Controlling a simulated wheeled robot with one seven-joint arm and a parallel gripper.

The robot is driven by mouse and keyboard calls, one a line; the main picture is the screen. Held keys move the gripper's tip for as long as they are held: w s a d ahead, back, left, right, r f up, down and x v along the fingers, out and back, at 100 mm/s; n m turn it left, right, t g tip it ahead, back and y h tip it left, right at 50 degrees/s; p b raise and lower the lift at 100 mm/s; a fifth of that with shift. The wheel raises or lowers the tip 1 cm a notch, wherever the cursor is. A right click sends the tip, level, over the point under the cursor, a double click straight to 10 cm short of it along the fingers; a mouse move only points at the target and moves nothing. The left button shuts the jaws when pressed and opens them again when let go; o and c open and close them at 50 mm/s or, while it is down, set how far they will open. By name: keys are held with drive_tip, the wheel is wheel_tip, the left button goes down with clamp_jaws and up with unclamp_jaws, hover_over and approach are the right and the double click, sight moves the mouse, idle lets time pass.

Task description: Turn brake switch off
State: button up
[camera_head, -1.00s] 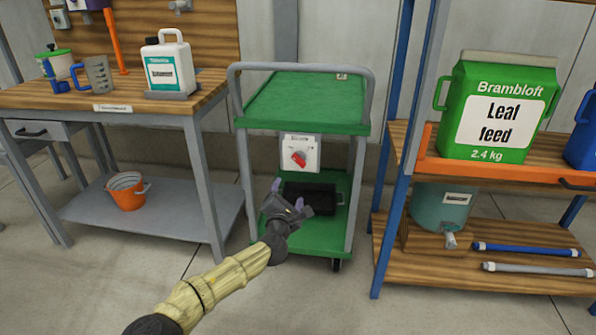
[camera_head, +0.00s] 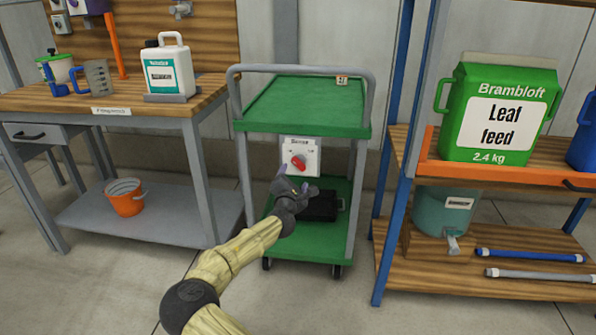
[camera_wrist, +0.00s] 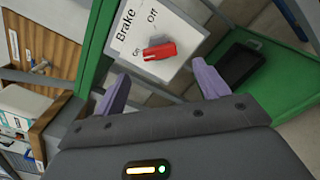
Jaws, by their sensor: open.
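The brake switch (camera_head: 299,162) is a red knob on a white plate (camera_head: 290,171) under the green top of a cart. In the wrist view the red knob (camera_wrist: 160,51) shows on the plate, marked "Brake", "On" and "Off". One end of the knob lies near the "On" mark. My gripper (camera_head: 295,182) is just below the plate in the head view. In the wrist view its two purple fingers (camera_wrist: 160,82) are apart with nothing between them, and the knob lies beyond them.
The green cart (camera_head: 305,103) has a grey handle frame and a lower shelf with a black box (camera_head: 322,206). A workbench (camera_head: 60,97) stands left and a shelf rack (camera_head: 490,262) right. Floor in front of the cart is clear.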

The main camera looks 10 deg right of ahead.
sight(298, 166)
drive_tip(key=shift+b+x, duration=0.9)
drive_tip(key=shift+x, duration=2.95)
drive_tip(key=shift+c, duration=0.2)
drive_tip(key=c, duration=0.9)
